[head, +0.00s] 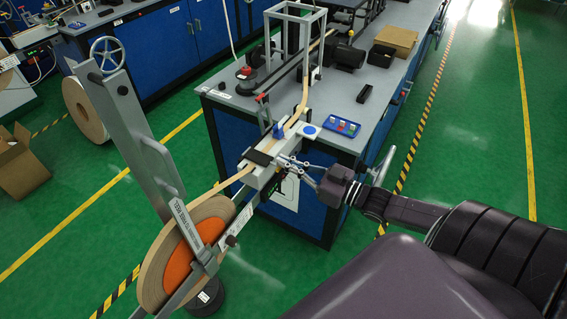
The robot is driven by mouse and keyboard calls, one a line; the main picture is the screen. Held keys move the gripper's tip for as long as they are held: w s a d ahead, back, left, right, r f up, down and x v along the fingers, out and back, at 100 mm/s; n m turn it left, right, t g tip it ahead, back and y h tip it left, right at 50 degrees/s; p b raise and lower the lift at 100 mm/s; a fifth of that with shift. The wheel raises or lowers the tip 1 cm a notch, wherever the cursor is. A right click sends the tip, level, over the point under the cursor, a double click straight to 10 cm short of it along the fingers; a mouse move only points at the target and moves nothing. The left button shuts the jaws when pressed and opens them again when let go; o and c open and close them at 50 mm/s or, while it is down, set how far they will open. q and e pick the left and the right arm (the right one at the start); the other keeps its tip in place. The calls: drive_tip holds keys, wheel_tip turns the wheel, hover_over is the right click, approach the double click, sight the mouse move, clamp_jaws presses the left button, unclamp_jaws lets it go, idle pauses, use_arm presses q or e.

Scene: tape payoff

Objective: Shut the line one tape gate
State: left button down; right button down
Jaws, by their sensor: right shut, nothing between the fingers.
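The line one tape guide (267,170) is a pale channel at the near corner of the grey bench. Tan tape (232,180) runs from a large reel (205,212) with an orange hub into this guide and on across the bench. A dark flat plate (258,157) lies across the tape on the guide and looks like the gate; I cannot tell if it is fully down. A small blue piece (279,131) stands behind it. My right gripper (284,160) is shut and empty, its tips close beside the guide's right side; contact is unclear. My left gripper is out of view.
The blue bench (225,120) carries a grey frame (292,14), a red-topped button (246,73), a blue tray (342,126) and a cardboard box (396,40). A tall grey reel stand (130,130) rises at left. Green floor is clear at right.

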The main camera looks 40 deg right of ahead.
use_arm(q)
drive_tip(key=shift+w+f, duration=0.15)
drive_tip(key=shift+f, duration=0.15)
use_arm(e)
drive_tip(key=shift+s+f, duration=0.1)
drive_tip(key=shift+f, duration=0.55)
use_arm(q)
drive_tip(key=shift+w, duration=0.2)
use_arm(e)
drive_tip(key=shift+s+f, duration=0.1)
drive_tip(key=shift+f, duration=0.15)
